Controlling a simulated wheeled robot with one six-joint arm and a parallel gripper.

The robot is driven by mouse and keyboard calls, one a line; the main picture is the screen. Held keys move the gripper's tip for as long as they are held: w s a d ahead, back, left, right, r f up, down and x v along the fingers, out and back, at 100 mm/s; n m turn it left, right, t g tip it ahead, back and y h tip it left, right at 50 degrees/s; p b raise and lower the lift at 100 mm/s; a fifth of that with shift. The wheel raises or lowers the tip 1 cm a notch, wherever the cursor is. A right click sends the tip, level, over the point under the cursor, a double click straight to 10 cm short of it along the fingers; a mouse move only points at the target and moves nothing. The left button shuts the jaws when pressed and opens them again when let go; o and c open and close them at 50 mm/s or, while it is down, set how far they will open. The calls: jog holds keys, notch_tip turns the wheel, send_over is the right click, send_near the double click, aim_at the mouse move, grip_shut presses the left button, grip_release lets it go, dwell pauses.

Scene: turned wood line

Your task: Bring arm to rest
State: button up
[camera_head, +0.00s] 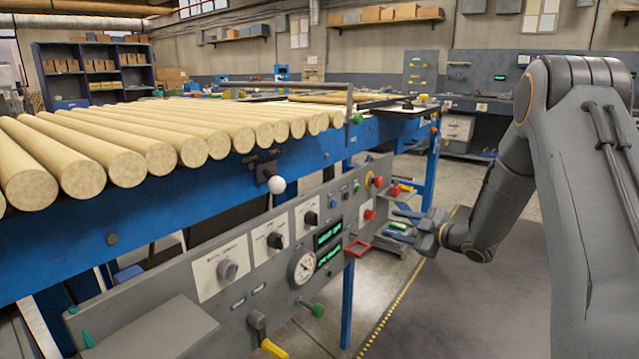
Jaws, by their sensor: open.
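My arm comes in from the right side of the head view, bent down at the elbow. My gripper (408,226) is at the arm's lower left end, to the right of the control panel (228,297). I cannot tell how much room lies between the jaws and the panel.
A row of round wooden rods (120,167) lies on the blue line frame (60,250). The floor by a dark mat (450,310) is clear.

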jog(key=s+a+r+m+g+h, duration=0.2)
jog(key=s+a+r+m+h, duration=0.3)
jog(key=s+r+m+h, duration=0.25)
jog(key=s+a+m+g, duration=0.2)
jog(key=s+a+g, duration=0.1)
jog(key=s, duration=1.1)
jog(key=s+a+m+g+h+p, duration=0.15)
jog(key=s+g, duration=0.25)
jog(key=s, duration=1)
jog(key=s+a+m+g+b, duration=0.1)
jog(key=s+a+m+g, duration=0.15)
jog(key=s, duration=1.15)
jog(key=d+r+m+p, duration=0.2)
jog(key=d+r+p, duration=0.6)
jog(key=p, duration=1)
notch_tip(320, 180, up, 2)
jog(key=shift+r+m+g, duration=0.2)
jog(key=shift+m+g, duration=0.15)
jog(key=shift+w+d, duration=0.1)
jog(key=shift+w, duration=0.05)
